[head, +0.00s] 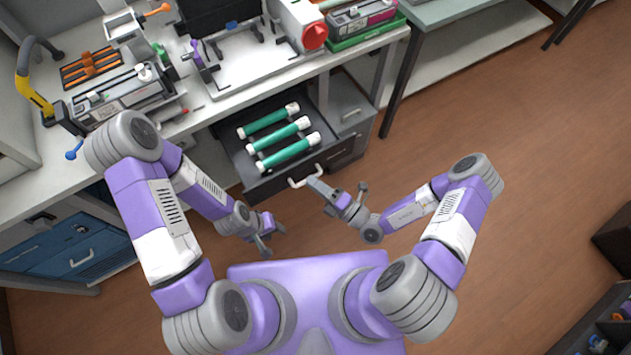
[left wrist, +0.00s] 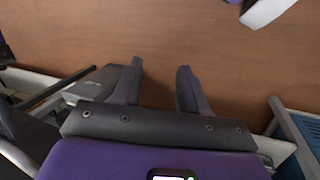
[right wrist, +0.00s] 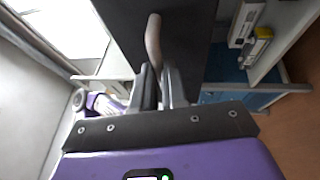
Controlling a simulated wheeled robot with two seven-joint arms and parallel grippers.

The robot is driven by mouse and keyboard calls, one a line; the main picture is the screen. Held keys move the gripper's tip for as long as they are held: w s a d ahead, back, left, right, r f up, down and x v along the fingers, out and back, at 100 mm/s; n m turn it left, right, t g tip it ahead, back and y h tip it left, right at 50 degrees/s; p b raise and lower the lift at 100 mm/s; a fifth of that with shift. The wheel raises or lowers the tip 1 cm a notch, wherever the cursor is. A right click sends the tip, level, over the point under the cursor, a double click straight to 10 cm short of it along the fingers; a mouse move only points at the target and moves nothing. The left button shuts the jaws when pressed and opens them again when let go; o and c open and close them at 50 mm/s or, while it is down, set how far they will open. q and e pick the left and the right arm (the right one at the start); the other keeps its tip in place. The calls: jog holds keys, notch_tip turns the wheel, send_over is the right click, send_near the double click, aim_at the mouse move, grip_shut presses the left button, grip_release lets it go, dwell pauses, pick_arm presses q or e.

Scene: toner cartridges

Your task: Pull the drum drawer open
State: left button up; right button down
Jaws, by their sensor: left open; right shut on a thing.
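The drum drawer (head: 238,155) stands pulled out from under the bench. Three green drums with white ends (head: 285,152) lie side by side in it. Its pale handle (head: 302,178) is on the dark front. My right gripper (head: 320,187) is shut on the handle's right part. In the right wrist view the curved handle (right wrist: 153,38) rises from between the fingers (right wrist: 162,85). My left gripper (head: 268,232) is open and empty, over the floor in front of the drawer and lower left of the handle. The left wrist view shows its fingers (left wrist: 160,85) apart, with bare floor beyond.
The bench top (head: 225,108) above the drawer carries a toner cartridge (head: 120,95), an orange rack (head: 92,67) and a device with a red knob (head: 314,36). A blue cabinet (head: 75,250) stands at the left.

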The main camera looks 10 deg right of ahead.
jog(key=c, duration=1.2)
grip_release()
jog(key=shift+o, duration=0.2)
jog(key=v, duration=0.7)
jog(key=shift+s+d, duration=0.2)
jog(key=shift+s, duration=0.05)
